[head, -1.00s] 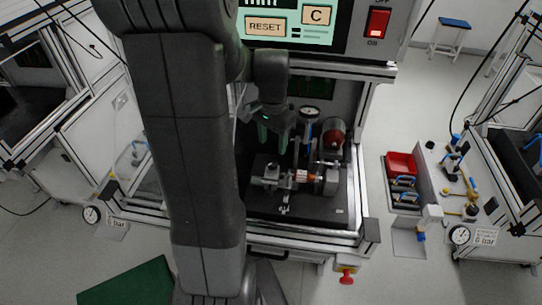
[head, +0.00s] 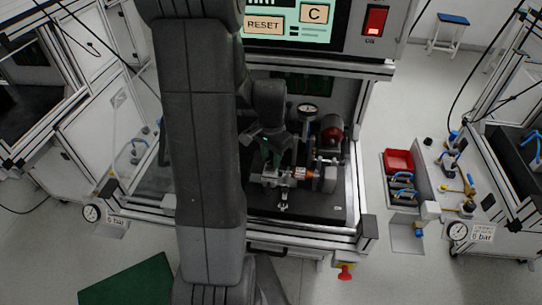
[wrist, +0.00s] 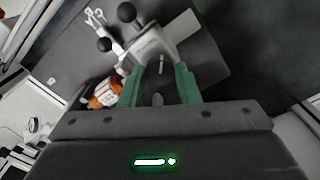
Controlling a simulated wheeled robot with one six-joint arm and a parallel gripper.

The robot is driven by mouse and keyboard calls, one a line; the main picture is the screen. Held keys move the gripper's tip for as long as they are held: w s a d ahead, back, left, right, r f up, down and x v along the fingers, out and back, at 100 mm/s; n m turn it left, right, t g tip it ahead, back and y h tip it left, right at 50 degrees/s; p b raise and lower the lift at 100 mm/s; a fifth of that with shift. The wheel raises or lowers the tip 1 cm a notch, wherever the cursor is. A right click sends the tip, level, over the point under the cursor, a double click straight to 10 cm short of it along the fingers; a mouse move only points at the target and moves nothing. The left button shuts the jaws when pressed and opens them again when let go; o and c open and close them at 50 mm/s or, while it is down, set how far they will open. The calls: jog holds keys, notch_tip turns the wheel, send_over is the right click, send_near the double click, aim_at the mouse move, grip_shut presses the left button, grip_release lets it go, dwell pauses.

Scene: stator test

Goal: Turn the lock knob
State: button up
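The test fixture (head: 272,180) stands on the dark bed inside the frame, with a copper-orange stator (head: 299,173) at its middle. In the wrist view, the stator (wrist: 106,92) lies left of my gripper (wrist: 163,68). A pale grey clamp block (wrist: 152,46) lies just beyond the fingertips. Two black ball knobs show there, one at the top (wrist: 127,12) and one at the left (wrist: 104,45); I cannot tell which is the lock knob. My green fingers are apart, with a grey part of the fixture visible between them. In the head view, my gripper (head: 267,158) is low over the fixture's left end; contact is unclear.
A control panel with a RESET key (head: 264,25) and a red switch (head: 375,21) is above. Frame posts bound the bed. A red emergency button (head: 345,271) is at the front.

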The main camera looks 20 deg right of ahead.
jog(key=shift+c, duration=1)
jog(key=shift+n, duration=0.3)
jog(key=n+b, duration=0.1)
jog(key=n, duration=0.2)
jog(key=shift+n, duration=0.3)
jog(key=n+b, duration=0.1)
jog(key=n, duration=0.3)
jog(key=shift+n+b, duration=0.3)
jog(key=n, duration=0.4)
jog(key=shift+b, duration=0.4)
jog(key=shift+n, duration=2.1)
